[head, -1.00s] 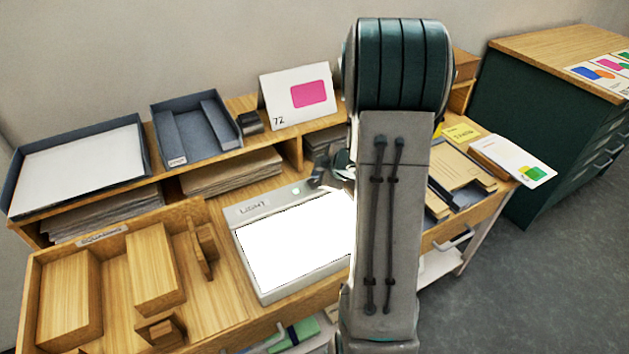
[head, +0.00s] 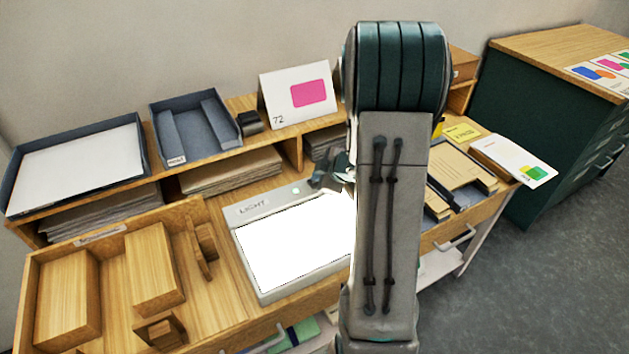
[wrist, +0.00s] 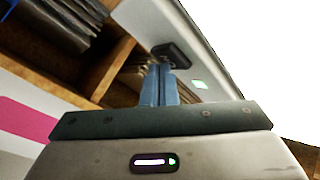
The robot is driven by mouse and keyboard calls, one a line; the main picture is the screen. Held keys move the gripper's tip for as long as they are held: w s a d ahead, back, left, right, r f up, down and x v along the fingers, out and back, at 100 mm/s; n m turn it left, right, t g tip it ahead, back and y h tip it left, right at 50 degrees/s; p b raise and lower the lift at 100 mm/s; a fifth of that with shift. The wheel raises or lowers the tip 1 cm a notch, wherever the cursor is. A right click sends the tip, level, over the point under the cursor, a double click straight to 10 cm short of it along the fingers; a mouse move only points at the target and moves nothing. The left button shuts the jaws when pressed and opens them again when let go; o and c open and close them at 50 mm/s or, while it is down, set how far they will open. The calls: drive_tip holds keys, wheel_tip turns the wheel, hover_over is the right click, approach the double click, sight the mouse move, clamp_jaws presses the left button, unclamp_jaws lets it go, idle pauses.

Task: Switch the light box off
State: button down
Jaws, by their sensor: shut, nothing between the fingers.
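The light box (head: 240,240) lies on the desk with its panel (head: 293,243) glowing bright white. A small green indicator (head: 296,190) is lit on its grey top strip, and it also shows in the wrist view (wrist: 200,84). A dark switch (wrist: 173,52) sits on that strip in the wrist view. My gripper (wrist: 160,68) is shut and empty, its blue fingers pointing at the switch with the tips right by it; I cannot tell if they touch. In the head view my gripper (head: 324,180) is small and partly hidden by my arm, over the strip's right end.
A shelf with paper stacks (head: 232,170), grey trays (head: 195,128) and a card marked 72 (head: 298,95) stands behind the box. A wooden tray of blocks (head: 208,318) is at left. Folders (head: 462,165) lie at right. The desk's front edge is close to the box.

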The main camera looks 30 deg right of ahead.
drive_tip(key=shift+r+p, duration=0.65)
drive_tip(key=shift+p, duration=0.2)
wheel_tip(320, 180, up, 6)
drive_tip(key=p, duration=0.6)
